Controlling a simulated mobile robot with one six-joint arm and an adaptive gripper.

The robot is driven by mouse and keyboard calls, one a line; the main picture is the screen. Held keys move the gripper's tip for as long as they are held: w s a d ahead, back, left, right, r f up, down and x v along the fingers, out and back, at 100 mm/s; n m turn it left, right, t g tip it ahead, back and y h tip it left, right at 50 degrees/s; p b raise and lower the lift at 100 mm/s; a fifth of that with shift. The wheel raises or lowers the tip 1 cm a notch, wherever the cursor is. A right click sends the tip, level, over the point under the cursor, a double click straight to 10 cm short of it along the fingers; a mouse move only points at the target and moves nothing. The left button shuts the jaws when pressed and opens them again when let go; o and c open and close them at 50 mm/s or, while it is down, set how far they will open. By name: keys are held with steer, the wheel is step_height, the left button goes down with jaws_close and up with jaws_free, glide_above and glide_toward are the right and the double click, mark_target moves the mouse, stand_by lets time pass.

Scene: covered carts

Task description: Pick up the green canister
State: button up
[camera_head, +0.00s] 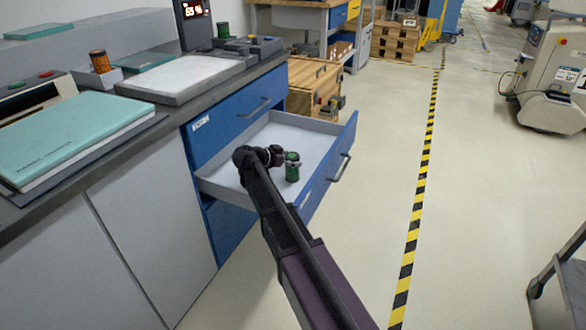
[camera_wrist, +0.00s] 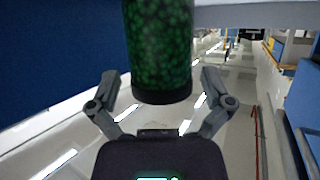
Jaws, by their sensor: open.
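The green canister (camera_head: 292,168) stands upright in the open blue drawer, near its front side, with dark ends. In the wrist view the canister (camera_wrist: 160,45) fills the top middle, mottled green with a black end, and its other end is cut off. My gripper (camera_wrist: 158,82) is open, with one finger on each side of the canister. I see no clear contact between fingers and canister. In the head view my wrist is over the drawer, just left of the canister, and the fingers are hard to make out.
The drawer (camera_head: 228,178) has raised walls and a handled blue front. The workbench above holds another green container (camera_head: 223,31), an orange canister (camera_head: 100,62) and a teal binder (camera_head: 75,135). A wooden crate (camera_head: 312,85) stands behind the drawer.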

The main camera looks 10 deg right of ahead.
steer(key=c, duration=1.2)
steer(key=shift+r, duration=0.2)
step_height(320, 180, up, 10)
steer(key=p, duration=1)
steer(key=shift+f, duration=0.2)
